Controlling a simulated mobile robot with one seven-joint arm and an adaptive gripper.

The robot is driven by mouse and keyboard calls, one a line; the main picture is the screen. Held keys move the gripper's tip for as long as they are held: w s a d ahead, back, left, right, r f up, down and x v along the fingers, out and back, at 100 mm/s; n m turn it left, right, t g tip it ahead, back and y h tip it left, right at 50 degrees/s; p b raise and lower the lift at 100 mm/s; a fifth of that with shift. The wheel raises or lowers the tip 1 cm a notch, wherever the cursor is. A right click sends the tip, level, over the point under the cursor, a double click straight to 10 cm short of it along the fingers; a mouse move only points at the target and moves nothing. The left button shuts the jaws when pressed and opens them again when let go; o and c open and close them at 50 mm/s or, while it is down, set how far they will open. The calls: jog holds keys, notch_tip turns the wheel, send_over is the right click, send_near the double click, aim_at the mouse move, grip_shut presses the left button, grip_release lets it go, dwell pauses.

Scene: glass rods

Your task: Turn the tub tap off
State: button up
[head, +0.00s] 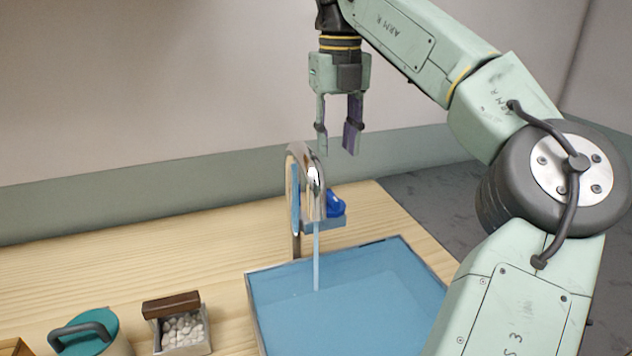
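The tub tap (306,180) is a shiny curved metal spout at the back edge of the blue tub (422,262). A stream of water (316,256) runs from its mouth down into the tub. A blue knob (335,203) sits behind and to the right of the spout, partly hidden by it. My gripper (338,150) hangs pointing down above the tap, a little to the right of the spout's top. Its two fingers are apart with nothing between them, and it appears clear of the tap.
A grey box of white pebbles (184,333) with a brown block (171,305) on its back edge stands left of the tub. A teal-lidded pot (95,338) with a grey handle is further left. The wooden table (150,255) is clear behind them.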

aim_at(334, 196)
notch_tip(334, 196, down, 11)
jog(key=shift+w+a+r, duration=0.1)
jog(key=shift+w, duration=0.05)
dwell(0.5)
jog(key=shift+c, duration=0.2)
grip_shut()
